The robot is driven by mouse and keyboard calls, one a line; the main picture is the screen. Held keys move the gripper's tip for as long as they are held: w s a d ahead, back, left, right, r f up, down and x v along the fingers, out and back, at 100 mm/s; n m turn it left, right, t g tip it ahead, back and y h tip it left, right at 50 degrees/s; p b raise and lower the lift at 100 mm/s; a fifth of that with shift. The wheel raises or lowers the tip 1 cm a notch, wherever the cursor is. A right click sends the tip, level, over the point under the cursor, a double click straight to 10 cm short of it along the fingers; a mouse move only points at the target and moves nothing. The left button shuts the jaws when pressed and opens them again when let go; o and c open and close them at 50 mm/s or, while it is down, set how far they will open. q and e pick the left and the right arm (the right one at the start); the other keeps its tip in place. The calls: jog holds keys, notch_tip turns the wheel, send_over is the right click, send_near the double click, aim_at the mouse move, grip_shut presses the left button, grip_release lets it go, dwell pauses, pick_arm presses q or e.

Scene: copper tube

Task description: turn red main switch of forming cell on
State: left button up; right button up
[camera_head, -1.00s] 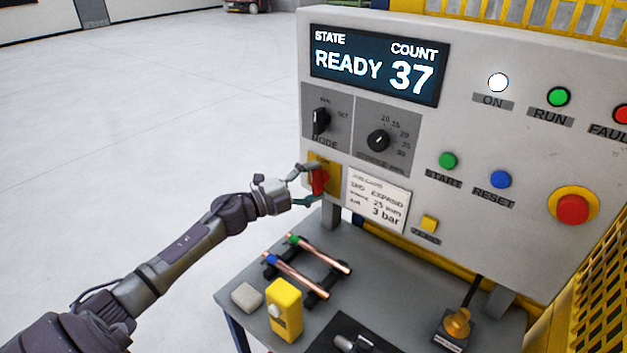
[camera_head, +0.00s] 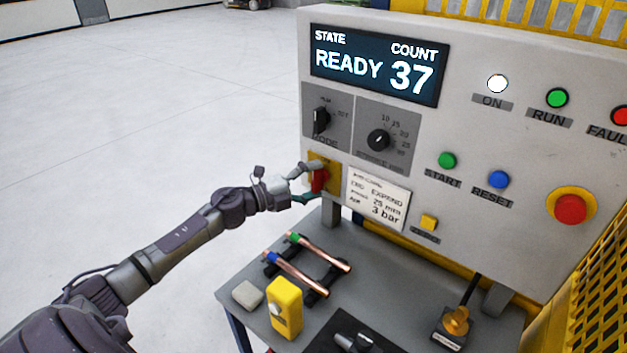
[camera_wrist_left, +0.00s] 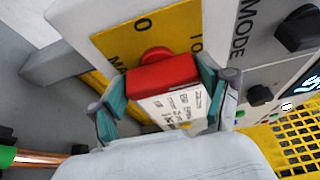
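The red main switch (camera_head: 319,181) sits on a yellow plate (camera_head: 331,174) at the lower left of the forming cell's panel. My left gripper (camera_head: 307,183) is at this switch, coming from the left. In the left wrist view the red handle (camera_wrist_left: 163,75) lies between the two teal fingertips (camera_wrist_left: 163,87), one against each end, so the gripper appears shut on it. A "0" mark shows on the yellow plate (camera_wrist_left: 118,37) there; the rest of the lettering is partly hidden. My right gripper is out of view.
The display (camera_head: 375,65) reads READY 37, and the ON lamp (camera_head: 497,83) is white. A placard (camera_head: 377,198) hangs right of the switch. Below, the bench (camera_head: 385,290) carries copper tubes (camera_head: 320,252) on a rack and a yellow box (camera_head: 284,307). Open floor lies left.

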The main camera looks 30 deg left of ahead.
pick_arm(q)
jog(key=shift+o, duration=1.4)
jog(key=v, duration=1.2)
